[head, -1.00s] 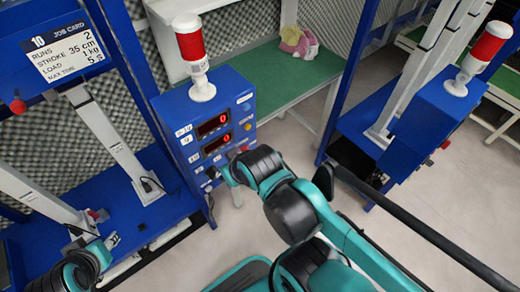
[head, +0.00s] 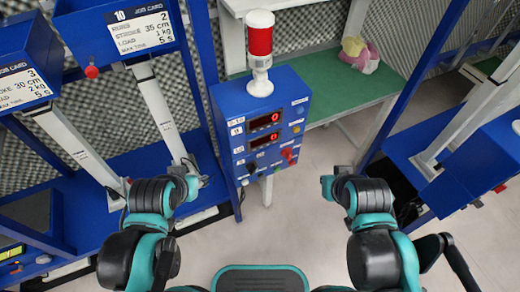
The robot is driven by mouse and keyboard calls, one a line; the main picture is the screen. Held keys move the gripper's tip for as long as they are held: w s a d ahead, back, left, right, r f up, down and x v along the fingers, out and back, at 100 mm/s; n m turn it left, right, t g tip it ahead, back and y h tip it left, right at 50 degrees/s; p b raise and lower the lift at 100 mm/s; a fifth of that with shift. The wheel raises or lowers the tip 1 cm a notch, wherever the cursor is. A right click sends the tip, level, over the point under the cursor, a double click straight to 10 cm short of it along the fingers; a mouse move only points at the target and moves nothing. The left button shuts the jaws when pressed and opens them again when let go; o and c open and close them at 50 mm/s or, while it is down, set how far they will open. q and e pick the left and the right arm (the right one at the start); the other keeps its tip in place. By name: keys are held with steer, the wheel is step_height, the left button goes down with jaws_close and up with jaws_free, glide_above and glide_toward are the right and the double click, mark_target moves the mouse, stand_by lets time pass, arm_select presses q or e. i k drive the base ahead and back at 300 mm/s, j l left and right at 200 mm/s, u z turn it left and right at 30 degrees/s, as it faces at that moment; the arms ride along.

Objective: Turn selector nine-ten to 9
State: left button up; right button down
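The blue control box (head: 262,110) stands in the middle of the head view, with two red displays each reading 0. A small dark knob (head: 252,168) sits low on its front panel, at the left; it looks like the selector, but its pointer direction is too small to tell. My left gripper (head: 193,186) is left of the box, apart from it. My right gripper (head: 327,187) is to the right of the box, also apart from the panel. Both grippers are small and partly hidden by my wrists, so their opening cannot be made out.
A red beacon (head: 260,42) tops the box. Blue rigs with job cards (head: 140,30) stand at left. A green table (head: 350,90) holds a pink and yellow cloth (head: 360,55). Another blue machine (head: 480,165) is at right. Floor in front of the box is clear.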

mark_target(252, 167)
steer(key=l, duration=0.4)
steer(key=k+l+u, duration=0.15)
steer(key=l, duration=0.3)
steer(key=k+l, duration=0.1)
steer(key=l, duration=0.3)
steer(key=k+l+u, duration=0.1)
steer(key=l, duration=0.3)
steer(key=k+l, duration=0.1)
steer(key=l, duration=0.3)
steer(key=k+l+u, duration=0.15)
steer(key=l, duration=0.25)
